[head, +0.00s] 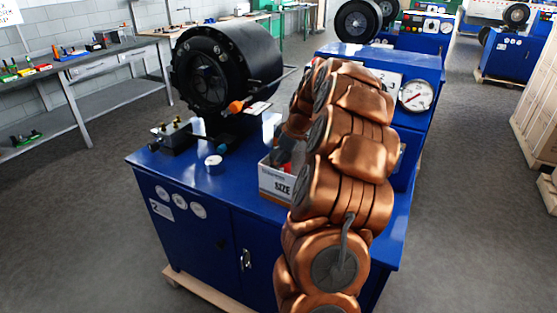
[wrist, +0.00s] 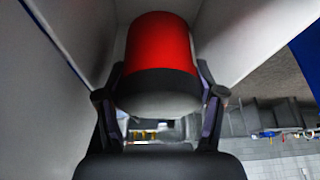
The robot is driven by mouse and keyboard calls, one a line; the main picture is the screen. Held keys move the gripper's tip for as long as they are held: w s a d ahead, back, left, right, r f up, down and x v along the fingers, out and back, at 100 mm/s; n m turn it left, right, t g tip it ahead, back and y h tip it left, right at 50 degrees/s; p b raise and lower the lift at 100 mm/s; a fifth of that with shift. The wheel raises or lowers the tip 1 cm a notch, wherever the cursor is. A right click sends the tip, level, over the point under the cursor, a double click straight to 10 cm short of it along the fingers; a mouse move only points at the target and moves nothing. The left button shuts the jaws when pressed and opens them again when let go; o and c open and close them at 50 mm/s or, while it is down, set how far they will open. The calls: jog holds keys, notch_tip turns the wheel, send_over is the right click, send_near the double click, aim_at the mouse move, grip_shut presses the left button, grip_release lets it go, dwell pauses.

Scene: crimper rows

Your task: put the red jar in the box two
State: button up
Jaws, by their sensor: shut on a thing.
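The red jar (wrist: 160,45) fills the middle of the wrist view, with a dark band and a grey end towards me. My gripper (wrist: 160,92) is shut on it, one dark finger on each side. In the head view a white box (head: 274,186) with "SIZE" on its front stands on the blue machine marked 2. A bit of red and a dark part of my gripper (head: 291,152) show at the box's opening; my arm hides the rest. Pale box walls (wrist: 238,38) rise on both sides of the jar in the wrist view. I cannot tell whether the jar touches the bottom.
The blue machine (head: 190,235) carries a large black crimping head (head: 205,75), a small white tin (head: 213,164) and a dark block with fittings (head: 172,138) left of the box. A pressure gauge (head: 416,95) is to the right. A grey workbench (head: 95,70) stands at the left.

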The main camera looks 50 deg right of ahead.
jog(key=shift+f+b, duration=0.65)
jog(key=shift+b, duration=0.1)
jog(key=o, duration=1.5)
jog(key=shift+r, duration=0.1)
jog(key=shift+r+p, duration=0.8)
jog(key=shift+p, duration=0.2)
jog(key=shift+s+d+r+b, duration=0.15)
jog(key=shift+r+b, duration=0.1)
jog(key=shift+b, duration=0.35)
jog(key=b+v, duration=0.2)
jog(key=v, duration=0.9)
jog(key=shift+b, duration=0.3)
